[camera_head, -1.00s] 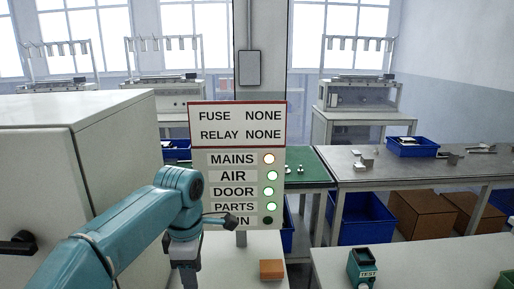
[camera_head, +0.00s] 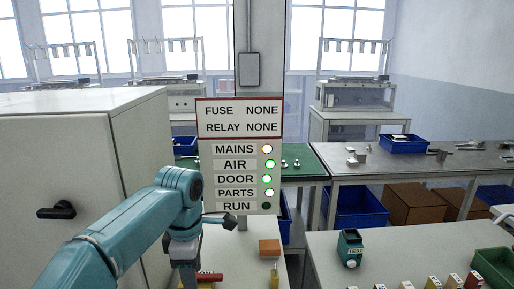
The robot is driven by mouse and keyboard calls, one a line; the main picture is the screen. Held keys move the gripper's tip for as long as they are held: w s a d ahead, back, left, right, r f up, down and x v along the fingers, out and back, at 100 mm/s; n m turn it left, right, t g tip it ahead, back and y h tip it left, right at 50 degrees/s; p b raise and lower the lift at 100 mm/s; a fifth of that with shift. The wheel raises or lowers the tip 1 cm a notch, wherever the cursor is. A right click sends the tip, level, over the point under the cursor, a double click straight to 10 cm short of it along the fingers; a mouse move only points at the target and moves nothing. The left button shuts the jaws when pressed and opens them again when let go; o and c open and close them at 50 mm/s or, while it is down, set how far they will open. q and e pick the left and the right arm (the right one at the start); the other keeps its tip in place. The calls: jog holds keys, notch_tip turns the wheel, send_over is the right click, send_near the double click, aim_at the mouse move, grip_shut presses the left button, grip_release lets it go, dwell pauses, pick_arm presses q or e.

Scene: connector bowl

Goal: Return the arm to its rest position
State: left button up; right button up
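My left arm, teal with a dark grey wrist, comes in from the lower left and bends downward at the wrist. My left gripper (camera_head: 186,272) points down at the bottom edge of the picture, in front of the white table. Its fingertips are cut off by the frame, so I cannot see whether it is open or holds anything. A red part (camera_head: 210,277) shows just right of it; I cannot tell if they touch. My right arm and gripper are not in view.
A pale cabinet (camera_head: 140,150) stands close on the left. A sign panel (camera_head: 239,150) shows several lit lamps, with RUN dark. A teal tester (camera_head: 349,247), labelled small parts and a green bin (camera_head: 495,265) are at the right.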

pick_arm(q)
jog(key=s+a+f+g, duration=0.2)
jog(key=s+a+f, duration=0.1)
jog(key=f, duration=0.6)
jog(key=s+a+f+g, duration=0.2)
jog(key=s+a+f, duration=0.1)
jog(key=f, duration=0.6)
jog(key=s+d+f+m+g+h, duration=0.1)
jog(key=s+f+m+h, duration=0.1)
jog(key=s+f, duration=0.6)
jog(key=s+d+f+m+t+h, duration=0.1)
jog(key=s+d+f+m, duration=0.4)
jog(key=s, duration=0.3)
jog(key=s+d+f+m+t+h, duration=0.1)
jog(key=s+d+f+m+t, duration=0.1)
jog(key=s+f+m, duration=0.45)
jog(key=shift+w+a+f+m+t, duration=0.1)
jog(key=shift+w+f+m+t, duration=0.3)
jog(key=shift+w+m+t, duration=0.3)
jog(key=shift+w+f+m+t, duration=0.4)
jog(key=shift+w+m+t, duration=0.1)
jog(key=shift+w+m, duration=0.3)
jog(key=shift+s, duration=0.1)
